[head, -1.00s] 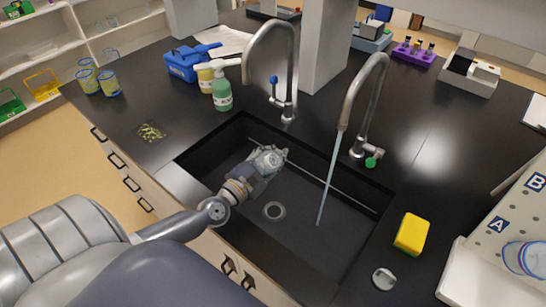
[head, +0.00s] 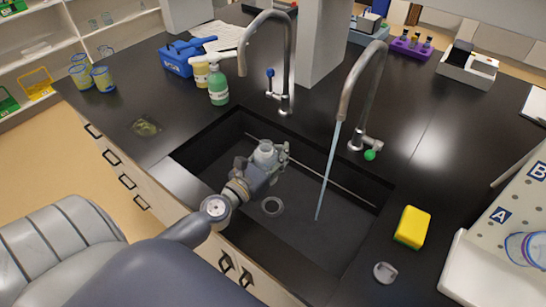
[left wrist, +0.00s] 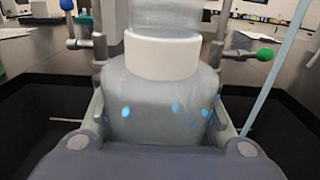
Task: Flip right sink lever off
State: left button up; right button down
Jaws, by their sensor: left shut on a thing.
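The right sink tap (head: 352,80) has a thin, pale blue stream of water (head: 329,172) falling from its spout into the black sink (head: 320,235). Its lever, with a green knob (head: 369,155), sticks out to the right at the tap's base; the knob also shows in the left wrist view (left wrist: 264,54). My left gripper (head: 262,158) is over the left part of the sink, shut on a translucent bottle (left wrist: 160,95) with a white neck ring. The bottle also shows in the head view (head: 264,148). The gripper is apart from the green-knobbed lever. My right gripper is not in view.
A left tap (head: 287,60) with a blue-knobbed lever (head: 270,73) stands behind the sink. A yellow sponge (head: 412,227) and a small grey stopper-like piece (head: 385,272) lie right of the sink. A green bottle (head: 218,88) stands back left.

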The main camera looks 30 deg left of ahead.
pick_arm(q)
jog(key=s+d+r, duration=0.3)
jog(key=s+d, duration=0.2)
jog(key=s, duration=0.2)
jog(key=s+d+r+y, duration=0.1)
jog(key=s+d+r, duration=0.2)
jog(key=s+d, duration=0.2)
jog(key=s, duration=0.2)
jog(key=shift+s+d+r+n, duration=0.25)
jog(key=shift+s+n, duration=0.05)
jog(key=shift+n, duration=0.1)
jog(key=shift+s, duration=0.15)
